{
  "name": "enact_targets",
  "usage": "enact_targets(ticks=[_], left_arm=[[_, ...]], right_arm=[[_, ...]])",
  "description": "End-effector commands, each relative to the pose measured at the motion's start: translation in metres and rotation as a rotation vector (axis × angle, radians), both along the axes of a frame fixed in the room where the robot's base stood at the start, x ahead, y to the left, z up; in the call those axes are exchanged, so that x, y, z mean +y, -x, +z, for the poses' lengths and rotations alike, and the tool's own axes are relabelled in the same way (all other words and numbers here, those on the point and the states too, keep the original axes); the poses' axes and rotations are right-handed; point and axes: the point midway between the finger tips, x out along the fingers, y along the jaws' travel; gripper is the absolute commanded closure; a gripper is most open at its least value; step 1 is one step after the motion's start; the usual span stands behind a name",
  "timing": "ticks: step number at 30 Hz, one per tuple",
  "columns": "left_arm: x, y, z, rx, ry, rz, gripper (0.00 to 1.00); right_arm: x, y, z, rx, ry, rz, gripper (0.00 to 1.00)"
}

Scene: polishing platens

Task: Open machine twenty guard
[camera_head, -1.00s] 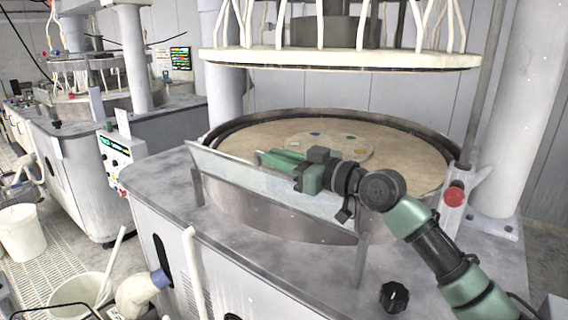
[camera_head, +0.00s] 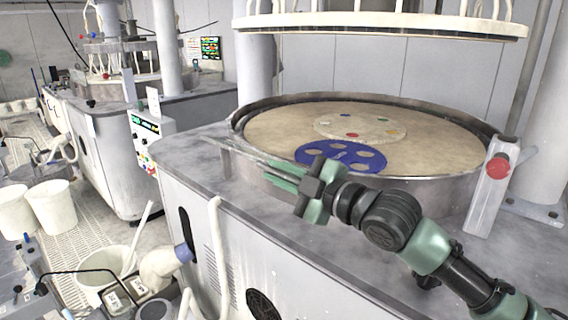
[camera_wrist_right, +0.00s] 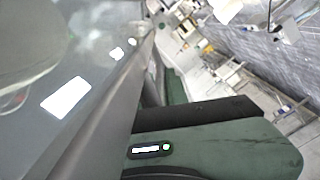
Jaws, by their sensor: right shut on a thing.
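The machine's guard (camera_head: 240,152) is a thin pale panel at the front rim of the near polishing platen. In the head view it shows nearly edge-on, low along the rim, and its right part is hidden behind my arm. My right gripper (camera_head: 284,175) is at the guard's edge, shut on it. In the right wrist view a grey, glossy panel surface (camera_wrist_right: 85,85) fills the left side, with a green finger (camera_wrist_right: 215,145) close beside it. My left gripper is not in view.
The platen (camera_head: 270,130) holds a blue carrier disc (camera_head: 345,155) with holes and a pale disc with coloured spots. A red button (camera_head: 498,166) stands on a post at right. A white upper plate (camera_head: 380,24) hangs above. Buckets (camera_head: 52,206) stand on the left floor.

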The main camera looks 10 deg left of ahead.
Motion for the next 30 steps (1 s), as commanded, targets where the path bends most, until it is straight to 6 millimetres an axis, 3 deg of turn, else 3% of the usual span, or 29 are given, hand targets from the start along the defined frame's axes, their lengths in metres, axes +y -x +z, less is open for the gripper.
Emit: enact_targets(ticks=[9, 25, 26, 27, 30], left_arm=[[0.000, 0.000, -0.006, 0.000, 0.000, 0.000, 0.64], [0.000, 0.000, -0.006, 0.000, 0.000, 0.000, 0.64], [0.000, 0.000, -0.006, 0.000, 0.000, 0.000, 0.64], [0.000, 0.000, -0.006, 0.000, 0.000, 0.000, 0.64], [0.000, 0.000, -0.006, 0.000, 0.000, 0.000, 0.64]], right_arm=[[0.003, 0.004, -0.016, -0.094, 0.065, 0.001, 1.00], [0.003, 0.004, -0.018, -0.110, 0.076, -0.001, 1.00], [0.003, 0.004, -0.018, -0.110, 0.076, -0.001, 0.77], [0.003, 0.004, -0.018, -0.110, 0.076, -0.001, 0.66], [0.003, 0.004, -0.018, -0.110, 0.076, -0.001, 0.66]])
